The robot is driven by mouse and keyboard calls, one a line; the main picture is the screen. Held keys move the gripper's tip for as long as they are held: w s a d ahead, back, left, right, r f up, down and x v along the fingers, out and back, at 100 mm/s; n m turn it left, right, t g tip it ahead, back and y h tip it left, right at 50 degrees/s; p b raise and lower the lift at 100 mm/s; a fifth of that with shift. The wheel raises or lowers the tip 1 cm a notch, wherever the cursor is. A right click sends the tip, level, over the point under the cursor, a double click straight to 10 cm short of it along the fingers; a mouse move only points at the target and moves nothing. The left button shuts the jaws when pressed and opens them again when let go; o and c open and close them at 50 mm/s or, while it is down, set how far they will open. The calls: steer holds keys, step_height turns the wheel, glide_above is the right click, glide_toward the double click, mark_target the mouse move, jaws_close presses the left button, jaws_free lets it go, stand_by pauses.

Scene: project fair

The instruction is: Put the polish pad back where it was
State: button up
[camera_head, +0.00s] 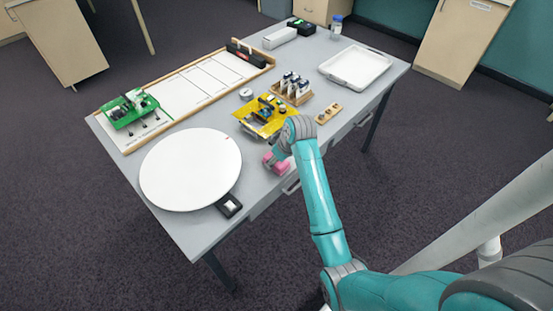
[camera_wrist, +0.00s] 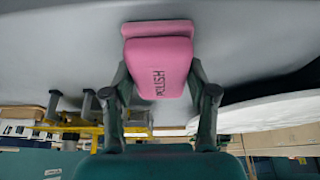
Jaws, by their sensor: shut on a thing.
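The pink polish pad (camera_head: 278,165), a block marked "POLISH", is at the front edge of the grey table, between the round white disc and the yellow stand. In the wrist view the pad (camera_wrist: 158,68) sits between the two dark fingers of my gripper (camera_wrist: 163,92), which is shut on its sides. In the head view my arm hides most of my gripper (camera_head: 279,156) and part of the pad. I cannot tell whether the pad touches the table.
The white disc (camera_head: 190,168) is left of the pad, with a small black box (camera_head: 229,205) near it. The yellow stand (camera_head: 262,122), bottle rack (camera_head: 291,92) and wooden peg block (camera_head: 328,113) are behind and right. A white tray (camera_head: 354,67) is at the far right.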

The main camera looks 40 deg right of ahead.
steer(key=shift+f, duration=0.1)
steer(key=o, duration=1.1)
